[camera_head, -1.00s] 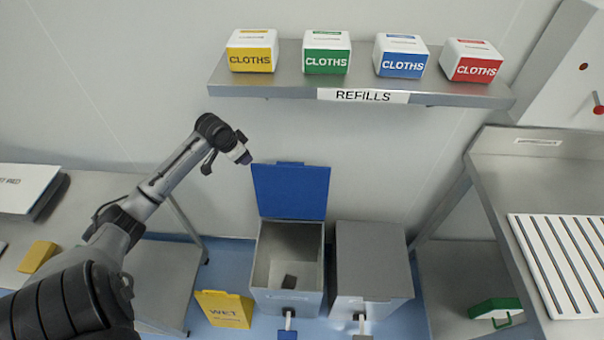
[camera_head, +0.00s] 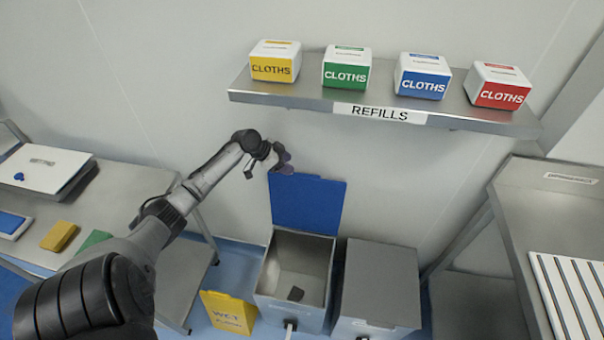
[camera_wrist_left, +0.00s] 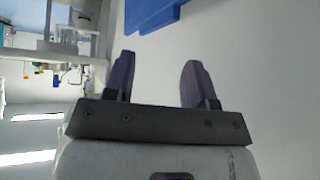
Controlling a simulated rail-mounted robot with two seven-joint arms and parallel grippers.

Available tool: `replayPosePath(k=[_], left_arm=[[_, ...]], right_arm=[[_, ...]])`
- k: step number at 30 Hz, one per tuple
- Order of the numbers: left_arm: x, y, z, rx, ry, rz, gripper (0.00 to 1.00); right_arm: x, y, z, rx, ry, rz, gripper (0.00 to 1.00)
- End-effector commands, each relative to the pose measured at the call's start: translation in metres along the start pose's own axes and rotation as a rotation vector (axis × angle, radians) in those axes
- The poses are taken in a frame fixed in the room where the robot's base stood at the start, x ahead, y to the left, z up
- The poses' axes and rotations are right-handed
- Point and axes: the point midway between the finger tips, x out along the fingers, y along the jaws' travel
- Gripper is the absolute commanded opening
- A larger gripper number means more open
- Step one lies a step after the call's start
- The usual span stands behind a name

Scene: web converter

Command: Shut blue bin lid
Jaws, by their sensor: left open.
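The blue bin lid (camera_head: 308,203) stands open and upright at the back of a grey bin (camera_head: 291,310). My right gripper is not in view.
A second bin with a shut grey lid (camera_head: 380,283) stands to the right. A yellow WET sign (camera_head: 229,312) is to the left. The refills shelf (camera_head: 300,92) with several cloth boxes hangs above. A metal table (camera_head: 560,215) is at right, and a left bench (camera_head: 115,195) holds several items.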

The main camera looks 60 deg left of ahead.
Motion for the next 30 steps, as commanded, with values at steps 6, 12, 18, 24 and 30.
replayPosePath(k=[6, 12, 18, 24, 30], left_arm=[[0.04, 0.0, 0.001, -0.003, 0.002, 0.001, 0.51], [0.064, 0.0, 0.001, -0.003, 0.001, 0.0, 0.51], [0.074, 0.0, 0.0, -0.002, 0.0, 0.0, 0.51], [0.077, 0.0, 0.0, -0.001, -0.001, 0.0, 0.51], [0.076, 0.0, 0.0, -0.001, -0.001, 0.0, 0.47]], right_arm=[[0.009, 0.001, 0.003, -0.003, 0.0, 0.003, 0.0], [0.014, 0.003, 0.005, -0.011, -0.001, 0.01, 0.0], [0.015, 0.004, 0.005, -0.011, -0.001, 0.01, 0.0], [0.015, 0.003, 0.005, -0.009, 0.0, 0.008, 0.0], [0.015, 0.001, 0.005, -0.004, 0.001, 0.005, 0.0]])
